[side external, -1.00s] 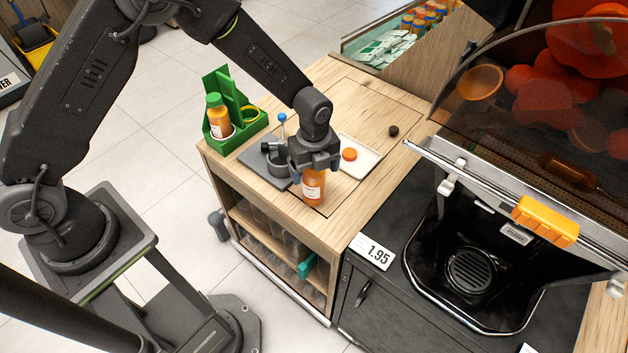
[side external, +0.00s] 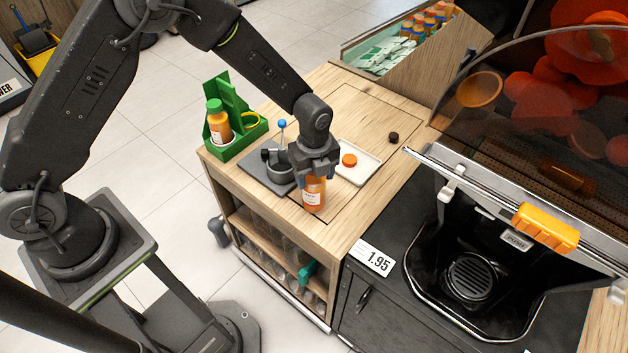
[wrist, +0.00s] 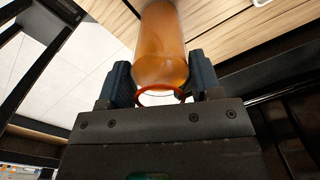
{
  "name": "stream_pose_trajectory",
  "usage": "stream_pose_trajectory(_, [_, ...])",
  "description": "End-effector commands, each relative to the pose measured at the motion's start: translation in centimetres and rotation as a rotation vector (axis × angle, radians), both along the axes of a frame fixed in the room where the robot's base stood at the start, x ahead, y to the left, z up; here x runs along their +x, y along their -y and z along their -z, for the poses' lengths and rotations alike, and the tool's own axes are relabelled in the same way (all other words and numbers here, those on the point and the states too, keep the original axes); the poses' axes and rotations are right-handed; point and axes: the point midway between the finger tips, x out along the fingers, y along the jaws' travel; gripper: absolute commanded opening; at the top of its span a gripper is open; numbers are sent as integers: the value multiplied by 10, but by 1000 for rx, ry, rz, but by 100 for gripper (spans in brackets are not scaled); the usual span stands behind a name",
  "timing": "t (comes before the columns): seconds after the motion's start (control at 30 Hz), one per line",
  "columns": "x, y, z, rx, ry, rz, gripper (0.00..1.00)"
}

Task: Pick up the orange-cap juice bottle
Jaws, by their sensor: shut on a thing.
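The orange juice bottle (side external: 314,195) stands upright below my gripper, near the front edge of the wooden counter, its white label facing the side camera. My gripper (side external: 316,172) is shut on its upper part from above. In the wrist view, the amber bottle (wrist: 162,45) runs away between the two dark fingers of my gripper (wrist: 163,88), with an orange ring (wrist: 162,90) at its near end. The gripper hides the bottle's top in the side view. I cannot tell whether its base touches the counter.
A grey plate (side external: 262,172) with a dark holder and an orange cap (side external: 349,160) on a white tray (side external: 366,168) are close by. A green caddy (side external: 247,130) holds a green-capped bottle (side external: 218,122). The juicer (side external: 480,270) stands right. A small dark knob (side external: 393,137) lies behind.

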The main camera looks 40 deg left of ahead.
Motion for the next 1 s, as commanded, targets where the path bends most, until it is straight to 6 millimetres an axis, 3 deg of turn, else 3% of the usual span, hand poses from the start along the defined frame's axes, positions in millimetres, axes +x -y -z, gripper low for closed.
stream_pose_trajectory(0.17, [1,0,-9,-1,2,0,9])
stream_pose_trajectory(0.37, [1,0,-41,-2,7,0,9])
stream_pose_trajectory(0.7, [-12,-71,-84,0,3,-6,9])
stream_pose_trajectory(1.0, [-19,-109,-106,0,2,-1,9])
